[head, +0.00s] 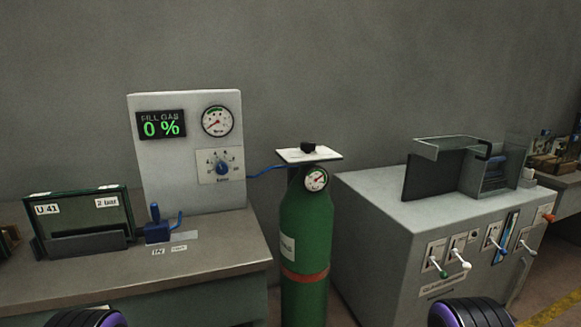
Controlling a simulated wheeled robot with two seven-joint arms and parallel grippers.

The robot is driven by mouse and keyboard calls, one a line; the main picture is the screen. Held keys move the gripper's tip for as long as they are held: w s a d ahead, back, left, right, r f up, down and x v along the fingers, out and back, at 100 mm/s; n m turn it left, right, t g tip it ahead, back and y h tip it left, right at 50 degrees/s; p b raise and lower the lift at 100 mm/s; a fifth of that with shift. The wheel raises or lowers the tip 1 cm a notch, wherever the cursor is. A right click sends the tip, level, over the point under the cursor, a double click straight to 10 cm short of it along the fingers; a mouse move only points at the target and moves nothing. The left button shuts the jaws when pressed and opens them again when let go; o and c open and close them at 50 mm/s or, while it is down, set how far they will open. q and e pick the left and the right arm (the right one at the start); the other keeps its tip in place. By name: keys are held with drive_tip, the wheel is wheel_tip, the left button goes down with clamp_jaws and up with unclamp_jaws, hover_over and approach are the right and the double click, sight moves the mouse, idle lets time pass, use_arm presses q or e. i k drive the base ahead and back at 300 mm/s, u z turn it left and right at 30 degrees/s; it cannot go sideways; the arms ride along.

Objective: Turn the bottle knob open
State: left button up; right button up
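A tall green gas bottle (306,235) with a red band stands on the floor between a bench and a grey cabinet. A white plate (309,156) with a small black knob (308,147) sits on its top. A round gauge (316,180) is on its neck. A blue hose (265,171) runs from the bottle to a grey panel (189,118) with a "FILL GAS 0 %" display (161,125), a dial gauge and a blue knob (222,168). Parts of my two arms show at the bottom edge; neither gripper is in view.
A grey bench (210,249) at left holds a framed glass panel marked U 41 (86,221) and a blue clamp-like fixture (158,228). The grey cabinet (372,194) at right has levers on its front and a dark open-topped fixture (450,167) on top. Space above the bottle is clear.

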sight(307, 146)
drive_tip(key=u, duration=1)
drive_tip(key=i, duration=0.55)
drive_tip(key=z, duration=1.5)
